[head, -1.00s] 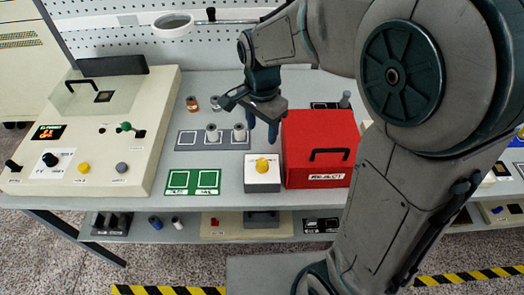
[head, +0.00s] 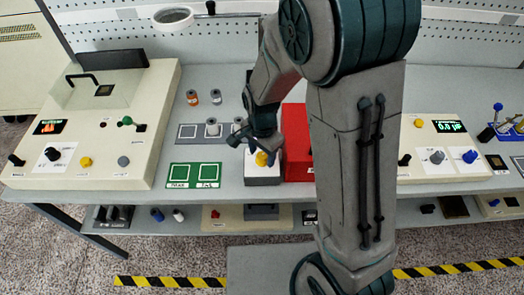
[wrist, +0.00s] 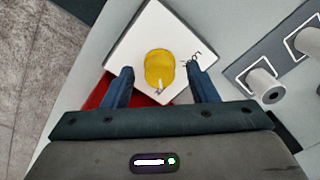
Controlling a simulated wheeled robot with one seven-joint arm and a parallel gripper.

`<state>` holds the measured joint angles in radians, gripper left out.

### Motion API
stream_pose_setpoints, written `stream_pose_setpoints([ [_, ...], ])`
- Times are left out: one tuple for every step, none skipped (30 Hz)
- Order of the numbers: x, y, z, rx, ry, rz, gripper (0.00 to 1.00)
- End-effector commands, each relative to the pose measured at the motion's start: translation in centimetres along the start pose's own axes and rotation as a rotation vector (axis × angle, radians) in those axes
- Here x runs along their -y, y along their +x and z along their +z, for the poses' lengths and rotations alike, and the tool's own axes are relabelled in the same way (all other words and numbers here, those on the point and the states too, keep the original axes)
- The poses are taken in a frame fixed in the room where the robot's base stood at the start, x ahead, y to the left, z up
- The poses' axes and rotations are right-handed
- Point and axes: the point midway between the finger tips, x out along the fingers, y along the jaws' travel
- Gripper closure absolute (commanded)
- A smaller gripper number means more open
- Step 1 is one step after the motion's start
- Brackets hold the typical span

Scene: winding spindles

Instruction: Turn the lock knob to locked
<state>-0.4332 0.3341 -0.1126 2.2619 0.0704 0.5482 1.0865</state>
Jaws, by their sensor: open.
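The lock knob (head: 262,159) is yellow and sits on top of a small white box (head: 263,179) on the bench. In the wrist view the knob (wrist: 159,68) shows with a pale pointer mark at its lower edge, on the box's white top (wrist: 135,42). Small dark marks are printed beside it, too small to read. My gripper (wrist: 160,85) is open, with one blue finger on each side of the knob's near end and a gap on both sides. In the head view my gripper (head: 262,150) is directly over the box and partly hides the knob.
A red box (head: 297,150) stands right beside the white box, partly hidden by my arm. A grey tray (head: 198,134) with spools lies behind left, and a green mat (head: 193,175) lies left. A cream machine (head: 95,135) fills the bench's left end.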

Motion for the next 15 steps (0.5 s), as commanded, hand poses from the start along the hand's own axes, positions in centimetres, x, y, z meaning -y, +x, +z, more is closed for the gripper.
stream_pose_setpoints([
  [0.00, 0.01, 0.00, 0.000, 0.000, 0.000, 0.47],
  [0.00, 0.00, 0.01, 0.000, 0.000, 0.000, 0.47],
  [0.00, 0.00, 0.01, 0.000, 0.000, 0.000, 0.47],
  [0.00, 0.00, 0.01, 0.000, 0.000, 0.000, 0.47],
  [0.00, -0.01, 0.01, 0.000, 0.000, 0.000, 0.53],
  [0.00, -0.01, 0.01, 0.000, 0.000, 0.000, 0.64],
  [0.00, -0.01, 0.01, 0.000, 0.000, 0.000, 0.72],
  [0.00, -0.01, 0.01, 0.000, 0.000, 0.000, 0.81],
  [0.00, -0.02, 0.01, 0.000, 0.000, 0.000, 0.92],
  [0.00, -0.02, 0.01, 0.000, 0.000, 0.000, 0.92],
  [0.00, -0.02, 0.01, 0.000, 0.000, 0.000, 0.92],
  [0.01, -0.02, 0.01, 0.000, 0.000, 0.000, 0.92],
  [0.01, -0.02, 0.01, 0.000, -0.001, 0.000, 0.92],
  [0.01, -0.02, 0.01, 0.000, -0.002, 0.000, 0.92],
  [0.01, -0.01, 0.00, 0.000, -0.004, 0.000, 0.92],
])
